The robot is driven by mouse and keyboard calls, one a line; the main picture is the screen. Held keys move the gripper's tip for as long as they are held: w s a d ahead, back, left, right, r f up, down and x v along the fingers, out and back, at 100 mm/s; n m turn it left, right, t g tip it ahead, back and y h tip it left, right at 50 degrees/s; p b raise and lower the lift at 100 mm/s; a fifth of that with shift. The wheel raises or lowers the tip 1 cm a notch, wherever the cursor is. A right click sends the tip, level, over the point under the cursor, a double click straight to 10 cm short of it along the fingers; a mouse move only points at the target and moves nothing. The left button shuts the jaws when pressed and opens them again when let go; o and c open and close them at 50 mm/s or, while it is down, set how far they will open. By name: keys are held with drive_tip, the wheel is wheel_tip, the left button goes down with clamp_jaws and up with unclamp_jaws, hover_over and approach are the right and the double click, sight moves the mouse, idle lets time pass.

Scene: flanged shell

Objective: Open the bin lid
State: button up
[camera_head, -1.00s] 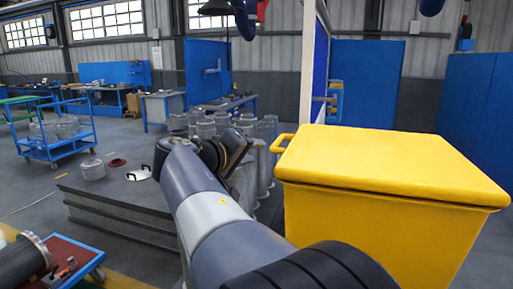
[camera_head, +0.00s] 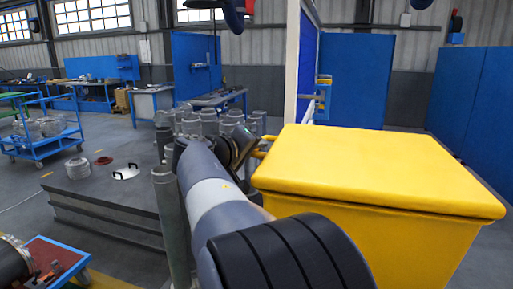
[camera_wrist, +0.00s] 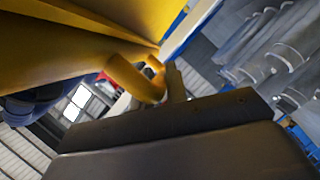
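The yellow bin (camera_head: 370,235) stands at the right in the head view. Its lid (camera_head: 380,165) lies flat and closed on top. A loop handle (camera_head: 264,147) sticks out from the lid's left side and is partly hidden by my arm. My gripper (camera_head: 243,150) is at this handle in the head view, with its fingers mostly hidden. In the wrist view the yellow handle (camera_wrist: 138,80) is close in front, and a dark finger (camera_wrist: 177,84) of my gripper is right beside it. I cannot tell whether the fingers touch it or how far apart they are.
Several grey metal cylinders (camera_head: 200,122) stand behind and left of my arm. A low dark platform (camera_head: 110,205) is left of it. A blue trolley (camera_head: 42,145) is at far left and a red-topped cart (camera_head: 55,262) at lower left.

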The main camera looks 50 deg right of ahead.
clamp_jaws()
drive_tip(key=shift+r, duration=0.15)
